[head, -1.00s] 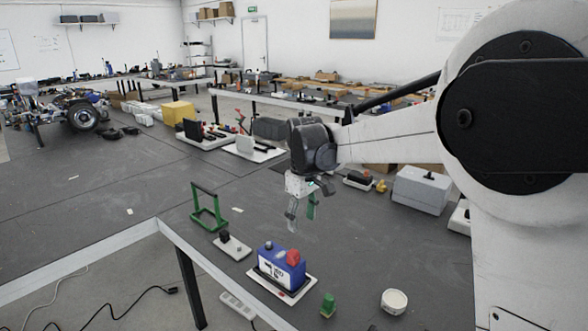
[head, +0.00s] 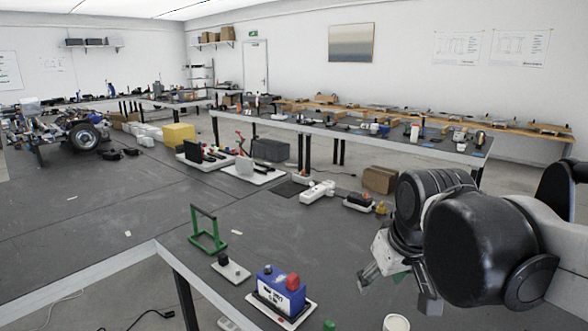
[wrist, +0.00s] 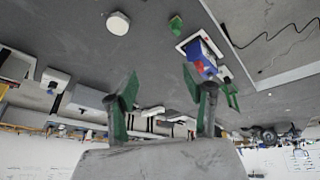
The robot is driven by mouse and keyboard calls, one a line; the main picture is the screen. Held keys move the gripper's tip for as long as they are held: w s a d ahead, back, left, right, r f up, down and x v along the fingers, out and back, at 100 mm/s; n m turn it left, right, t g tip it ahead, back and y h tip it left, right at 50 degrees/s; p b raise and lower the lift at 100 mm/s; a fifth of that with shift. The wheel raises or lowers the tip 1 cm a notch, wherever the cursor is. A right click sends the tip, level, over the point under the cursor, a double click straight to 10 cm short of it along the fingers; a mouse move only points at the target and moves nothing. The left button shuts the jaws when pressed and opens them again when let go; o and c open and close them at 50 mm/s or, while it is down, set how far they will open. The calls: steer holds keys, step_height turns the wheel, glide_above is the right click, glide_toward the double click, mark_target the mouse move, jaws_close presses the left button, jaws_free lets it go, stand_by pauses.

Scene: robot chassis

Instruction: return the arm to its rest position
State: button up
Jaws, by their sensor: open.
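My arm (head: 478,250) is folded in at the right side of the head view. My gripper (head: 398,292) hangs above the right part of the dark table (head: 150,205), with its fingers apart and nothing between them. In the wrist view the two green-padded fingers (wrist: 160,95) are also spread and empty. That view is upside down, with the table at the top and the room's wall at the bottom.
A blue box with a red knob (head: 281,290) stands on a white tray at the front. A green frame (head: 207,232) and a small white plate (head: 230,268) are behind it. A white round container (head: 396,323) sits near the front edge below my gripper.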

steer(key=s+d+f+m+t, duration=0.1)
steer(key=s+d+f, duration=0.1)
steer(key=s, duration=0.3)
steer(key=s+d+f+m+t, duration=0.1)
steer(key=s+f+m, duration=0.1)
steer(key=s, duration=0.3)
steer(key=shift+d+f, duration=0.35)
steer(key=shift+d, duration=0.05)
